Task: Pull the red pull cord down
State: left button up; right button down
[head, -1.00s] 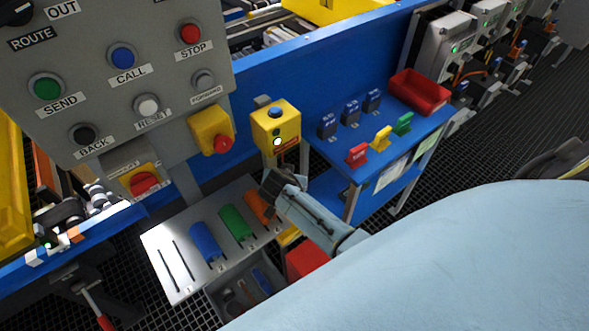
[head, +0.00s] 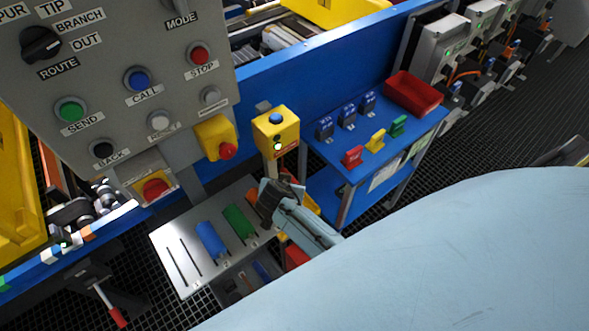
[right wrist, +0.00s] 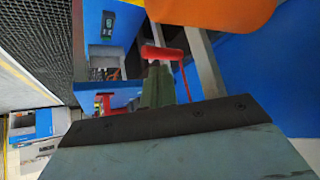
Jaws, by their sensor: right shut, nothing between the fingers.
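A red bar-shaped handle (right wrist: 161,53) with a thin red strand beside it shows in the right wrist view, just past the fingertips; it looks like the pull cord's grip. Whether the fingers touch it I cannot tell. My right gripper (right wrist: 158,82) is shut and empty. In the head view my right gripper (head: 270,197) is below the yellow box (head: 276,132) with a blue button and a lit green lamp. The cord cannot be made out in the head view; the gripper may hide it. My left gripper is not in view.
A grey button panel (head: 130,80) stands at the left. Below the gripper is a metal lever plate (head: 180,262) with a blue handle (head: 211,240) and a green handle (head: 239,222). A blue table (head: 330,180) with tags and a red bin (head: 416,92) stands at right.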

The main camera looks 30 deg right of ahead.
jog(key=shift+a+r+p, duration=0.2)
jog(key=shift+r+p, duration=0.1)
jog(key=shift+r, duration=0.5)
